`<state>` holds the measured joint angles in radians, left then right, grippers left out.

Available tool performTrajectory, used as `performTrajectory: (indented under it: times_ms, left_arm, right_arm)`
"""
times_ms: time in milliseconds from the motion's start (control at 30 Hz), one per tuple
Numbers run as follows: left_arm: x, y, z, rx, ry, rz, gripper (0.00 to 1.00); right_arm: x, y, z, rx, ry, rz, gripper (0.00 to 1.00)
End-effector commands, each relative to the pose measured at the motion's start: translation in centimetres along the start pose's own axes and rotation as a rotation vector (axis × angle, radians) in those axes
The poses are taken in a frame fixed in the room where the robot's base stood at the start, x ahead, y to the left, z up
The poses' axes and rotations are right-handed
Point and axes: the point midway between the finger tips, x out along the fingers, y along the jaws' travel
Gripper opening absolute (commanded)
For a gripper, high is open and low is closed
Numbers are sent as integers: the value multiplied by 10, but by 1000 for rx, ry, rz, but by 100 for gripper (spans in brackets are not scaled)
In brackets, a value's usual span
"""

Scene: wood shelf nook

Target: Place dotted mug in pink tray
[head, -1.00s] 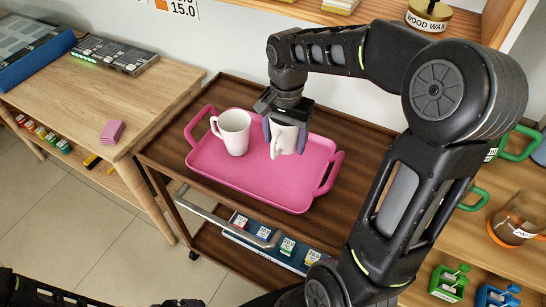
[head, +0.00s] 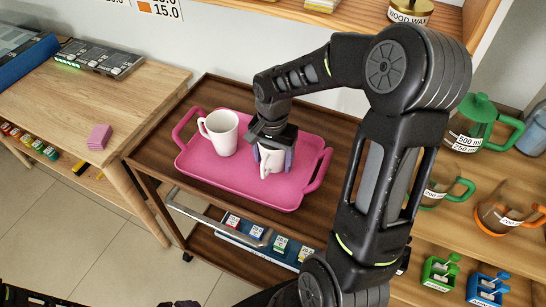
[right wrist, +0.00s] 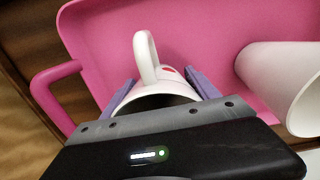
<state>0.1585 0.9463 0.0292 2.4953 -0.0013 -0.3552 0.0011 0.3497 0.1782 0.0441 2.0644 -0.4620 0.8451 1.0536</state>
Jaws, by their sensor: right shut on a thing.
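The pink tray (head: 240,184) lies on a dark wooden cart and has a handle at each end. A white mug (head: 222,133) stands in its left half. My right gripper (head: 273,160) points down over the tray's right half and is shut on a second white mug (head: 269,164). In the right wrist view this held mug (right wrist: 150,90) sits between the purple fingers (right wrist: 158,86), its handle toward the tray, with a small red mark on its side. The head view does not settle whether its base touches the tray. My left gripper is not clearly seen.
The other mug (right wrist: 285,85) stands close beside the held one. A wooden table (head: 110,95) with a pink block stack (head: 99,137) is at the left. Shelves with a green-lidded pot (head: 474,123) and cups are at the right.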

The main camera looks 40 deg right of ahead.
Motion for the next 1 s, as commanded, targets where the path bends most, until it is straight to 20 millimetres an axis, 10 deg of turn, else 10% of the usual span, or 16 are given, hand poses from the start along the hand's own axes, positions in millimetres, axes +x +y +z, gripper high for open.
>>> performTrajectory:
  times_ms: [333,367,400,600,1000]
  left_arm:
    - [5,-2,0,0,0,0,92]
    - [3,-1,0,0,0,0,92]
    - [3,-1,0,0,0,0,92]
    - [3,-1,0,0,0,0,92]
    - [0,0,0,0,0,0,92]
  right_arm:
    - [4,0,0,0,1,-1,7]
    - [3,0,0,0,1,0,71]
    - [2,0,0,0,0,0,75]
    - [2,0,0,0,0,0,91]
    - [-5,0,0,0,2,-1,91]
